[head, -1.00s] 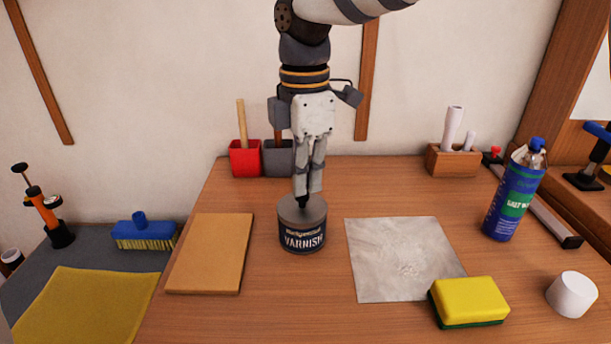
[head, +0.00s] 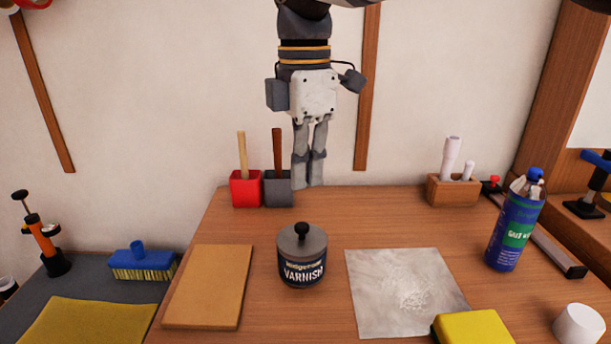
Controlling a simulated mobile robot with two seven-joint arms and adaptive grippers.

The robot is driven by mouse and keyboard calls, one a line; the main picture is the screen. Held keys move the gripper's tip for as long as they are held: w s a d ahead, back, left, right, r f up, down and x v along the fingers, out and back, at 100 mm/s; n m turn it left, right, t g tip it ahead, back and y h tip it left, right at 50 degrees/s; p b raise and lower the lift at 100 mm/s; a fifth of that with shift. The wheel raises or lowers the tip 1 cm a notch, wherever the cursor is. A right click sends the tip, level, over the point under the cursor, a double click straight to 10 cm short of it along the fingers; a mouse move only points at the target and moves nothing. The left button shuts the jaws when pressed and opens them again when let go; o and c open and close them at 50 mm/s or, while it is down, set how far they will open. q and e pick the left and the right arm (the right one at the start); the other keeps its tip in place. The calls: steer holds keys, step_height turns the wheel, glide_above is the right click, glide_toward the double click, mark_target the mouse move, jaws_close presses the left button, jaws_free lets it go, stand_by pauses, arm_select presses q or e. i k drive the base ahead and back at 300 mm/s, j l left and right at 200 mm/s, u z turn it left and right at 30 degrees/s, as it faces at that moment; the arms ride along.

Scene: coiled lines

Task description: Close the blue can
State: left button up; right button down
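The dark blue varnish can (head: 303,272) stands upright on the wooden bench, left of the grey sheet. A grey lid (head: 302,241) with a black knob (head: 302,230) sits level on its top; no gap shows between lid and can. My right gripper (head: 308,186) hangs pointing down above the can and a little behind it in the picture, clear of the knob. Its two fingers are a little apart and hold nothing. My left gripper is out of view.
A tan board (head: 207,287) lies left of the can, and a grey sheet (head: 403,290) lies right of it. Red (head: 245,190) and grey (head: 279,190) holders are behind.

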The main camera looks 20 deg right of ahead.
mark_target(525, 199)
steer(key=k, duration=1)
